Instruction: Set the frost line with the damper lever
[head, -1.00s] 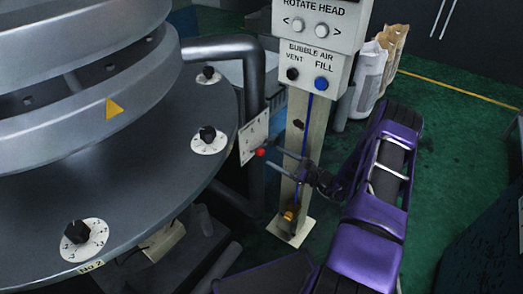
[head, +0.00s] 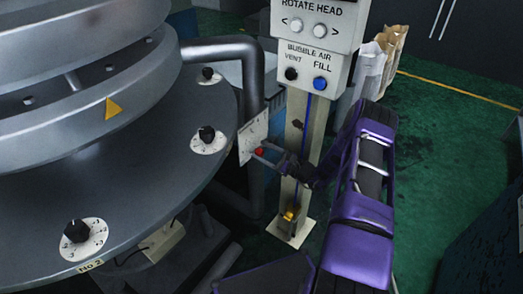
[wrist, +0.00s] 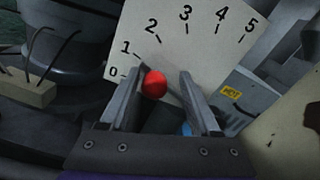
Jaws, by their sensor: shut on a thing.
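The damper lever ends in a red knob (head: 260,151), in front of a pale scale plate (head: 252,136) beside the grey post. In the wrist view the red knob (wrist: 154,84) sits by the low end of the scale plate (wrist: 190,50), near the 0 and 1 marks of its 0 to 5 numbers. My gripper (wrist: 160,88) has its fingers on either side of the knob and is shut on it, with the knob close to the left finger. In the head view my gripper (head: 264,154) reaches it from the right. The lever's shaft is mostly hidden.
A large round grey machine table (head: 120,190) with black dials fills the left. Paper sacks (head: 380,58) stand behind. Green floor (head: 440,150) is open at right.

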